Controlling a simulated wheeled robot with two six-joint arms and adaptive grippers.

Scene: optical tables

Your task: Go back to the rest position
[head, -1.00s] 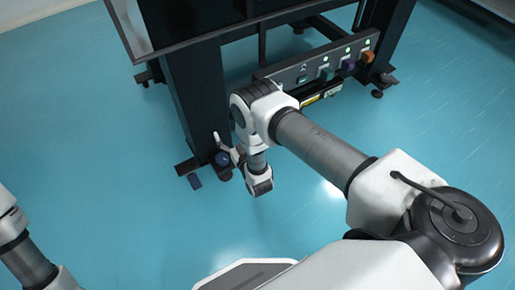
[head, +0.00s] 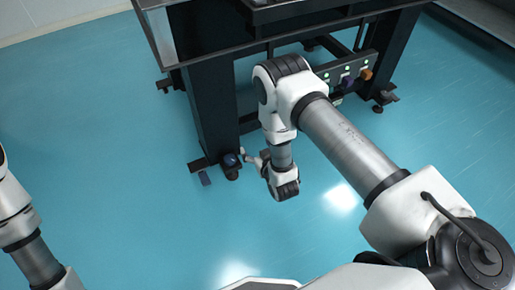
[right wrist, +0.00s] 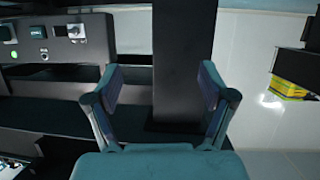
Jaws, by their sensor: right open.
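My right gripper (head: 256,159) hangs low in front of the near leg of the dark optical table, small and partly turned away in the head view. In the right wrist view, its two fingers (right wrist: 160,88) stand wide apart with nothing between them. A dark upright post (right wrist: 182,65) shows behind and between the fingers, apart from them as far as I can tell. In the head view, my right forearm crosses in front of the table and hides part of its panel. Only links of my left arm show at the left edge; its gripper is outside the view.
The dark table leg (head: 213,110) stands beside my right wrist. A control panel (head: 335,77) with lit green lights and coloured connectors is behind my forearm; it also shows in the right wrist view (right wrist: 75,50). A yellow-green object (right wrist: 288,89) is at right there. Blue floor (head: 110,150) is clear at left.

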